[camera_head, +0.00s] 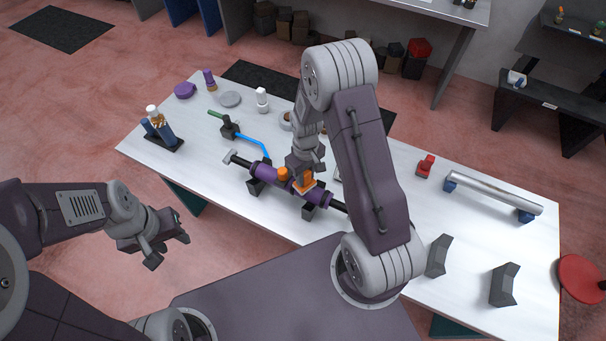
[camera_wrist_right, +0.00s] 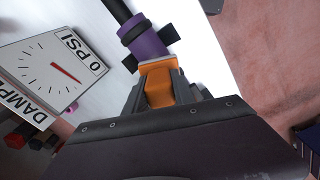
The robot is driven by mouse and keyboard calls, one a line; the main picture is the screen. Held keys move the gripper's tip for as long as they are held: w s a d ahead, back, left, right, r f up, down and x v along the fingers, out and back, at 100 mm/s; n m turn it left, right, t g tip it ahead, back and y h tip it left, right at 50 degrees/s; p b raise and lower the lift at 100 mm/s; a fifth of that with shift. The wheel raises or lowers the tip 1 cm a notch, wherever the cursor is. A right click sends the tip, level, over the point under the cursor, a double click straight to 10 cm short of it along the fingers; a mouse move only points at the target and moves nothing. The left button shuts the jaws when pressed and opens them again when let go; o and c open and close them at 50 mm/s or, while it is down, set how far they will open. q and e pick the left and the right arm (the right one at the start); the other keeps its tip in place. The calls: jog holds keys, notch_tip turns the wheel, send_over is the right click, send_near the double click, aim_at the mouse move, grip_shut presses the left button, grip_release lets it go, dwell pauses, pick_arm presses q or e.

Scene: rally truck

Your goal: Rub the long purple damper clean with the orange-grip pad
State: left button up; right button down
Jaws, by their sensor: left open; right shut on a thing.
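The long purple damper (camera_head: 265,172) lies across dark cradle blocks in the middle of the white table, with a black rod at its right end. It also shows in the right wrist view (camera_wrist_right: 147,44). My right gripper (camera_head: 304,172) is shut on the orange grip of the pad (camera_head: 306,183); the grip fills the jaws in the wrist view (camera_wrist_right: 159,88). The pad is at the damper's right half; I cannot tell whether it touches. The damper's surface behind the gripper is hidden. My left gripper (camera_head: 165,249) is open and empty, off the table's front left edge.
A damper gauge (camera_wrist_right: 50,68) reading 0 PSI stands beside the damper. A blue-handled tool (camera_head: 248,139), white bottle (camera_head: 262,99) and bottle rack (camera_head: 163,135) are on the left half. A silver tube (camera_head: 492,192) and grey blocks (camera_head: 439,256) are at right.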

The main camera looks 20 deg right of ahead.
jog(key=shift+s+d+f, duration=0.1)
jog(key=shift+s+d, duration=0.1)
jog(key=shift+s, duration=0.35)
jog(key=shift+w, duration=0.1)
jog(key=shift+w+a, duration=0.25)
jog(key=shift+w, duration=0.15)
jog(key=shift+w+a, duration=0.2)
jog(key=shift+w, duration=0.2)
jog(key=shift+s, duration=0.1)
jog(key=shift+s+d, duration=0.5)
jog(key=shift+s, duration=0.3)
